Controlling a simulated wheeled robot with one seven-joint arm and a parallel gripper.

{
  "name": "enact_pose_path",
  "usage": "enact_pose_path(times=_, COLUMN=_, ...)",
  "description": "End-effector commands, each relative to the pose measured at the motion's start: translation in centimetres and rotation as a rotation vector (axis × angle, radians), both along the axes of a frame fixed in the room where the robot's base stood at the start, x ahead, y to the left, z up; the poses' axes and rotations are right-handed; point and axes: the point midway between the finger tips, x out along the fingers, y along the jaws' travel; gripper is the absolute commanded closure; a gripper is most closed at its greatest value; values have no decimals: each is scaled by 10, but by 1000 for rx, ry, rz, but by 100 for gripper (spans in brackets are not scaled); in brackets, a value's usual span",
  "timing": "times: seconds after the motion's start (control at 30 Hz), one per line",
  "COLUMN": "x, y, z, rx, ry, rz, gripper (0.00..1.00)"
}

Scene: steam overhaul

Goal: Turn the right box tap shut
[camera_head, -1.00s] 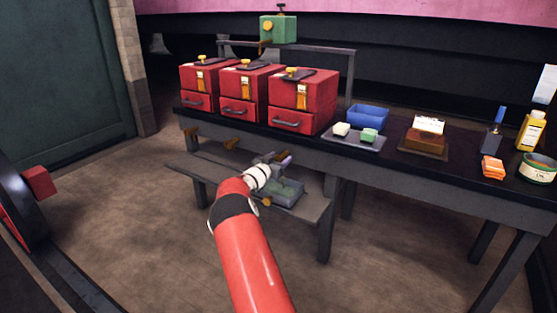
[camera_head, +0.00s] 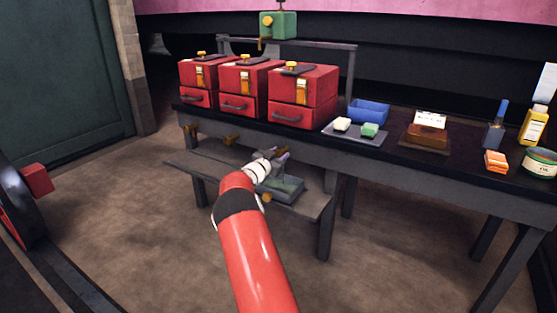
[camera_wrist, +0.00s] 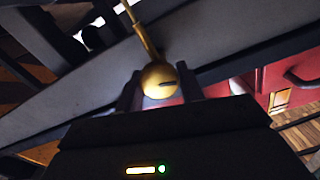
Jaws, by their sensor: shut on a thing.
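Three red boxes stand in a row on the dark bench, and the right box (camera_head: 302,88) is nearest the middle of the head view. My gripper (camera_head: 281,158) is low at the bench's front edge, below the right box. In the wrist view, my gripper (camera_wrist: 160,88) is shut on a brass tap (camera_wrist: 158,79), its round body between the two dark fingers. A thin brass stem or lever runs up and left from it. In the head view this tap is hidden by my gripper. Two other brass taps, the left (camera_head: 190,130) and middle (camera_head: 232,139), show under the bench edge.
The bench top (camera_head: 395,128) holds a blue tray (camera_head: 368,111), soap-like blocks, a brush and a can to the right. Open floor lies in front.

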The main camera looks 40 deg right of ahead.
Motion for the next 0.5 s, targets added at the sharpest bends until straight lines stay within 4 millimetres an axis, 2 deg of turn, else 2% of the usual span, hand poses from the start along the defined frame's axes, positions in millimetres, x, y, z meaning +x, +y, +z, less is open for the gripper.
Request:
enact_pose_path(times=0.07, x=-1, y=-1, z=-5, rx=27, ry=-65, rz=-1, gripper=85)
enact_pose_path(times=0.5, x=-2, y=-1, z=-5, rx=186, ry=-452, rz=-1, gripper=85)
